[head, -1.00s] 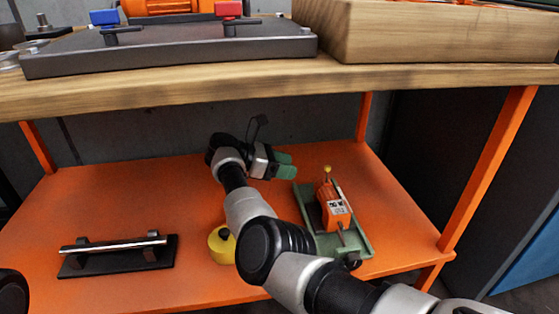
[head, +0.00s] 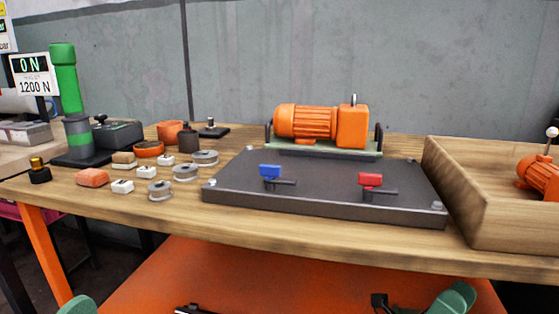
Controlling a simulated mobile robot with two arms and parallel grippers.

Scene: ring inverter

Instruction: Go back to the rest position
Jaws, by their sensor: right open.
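My right gripper (head: 453,299) shows at the bottom edge, right of centre, in the head view. Most of both arms is out of view.
On the wooden table top (head: 330,238) sit a dark plate (head: 330,190) with blue and red clamps, an orange motor (head: 320,122), several small parts, and a green press (head: 65,80) at left. A wooden crate (head: 440,190) stands at right.

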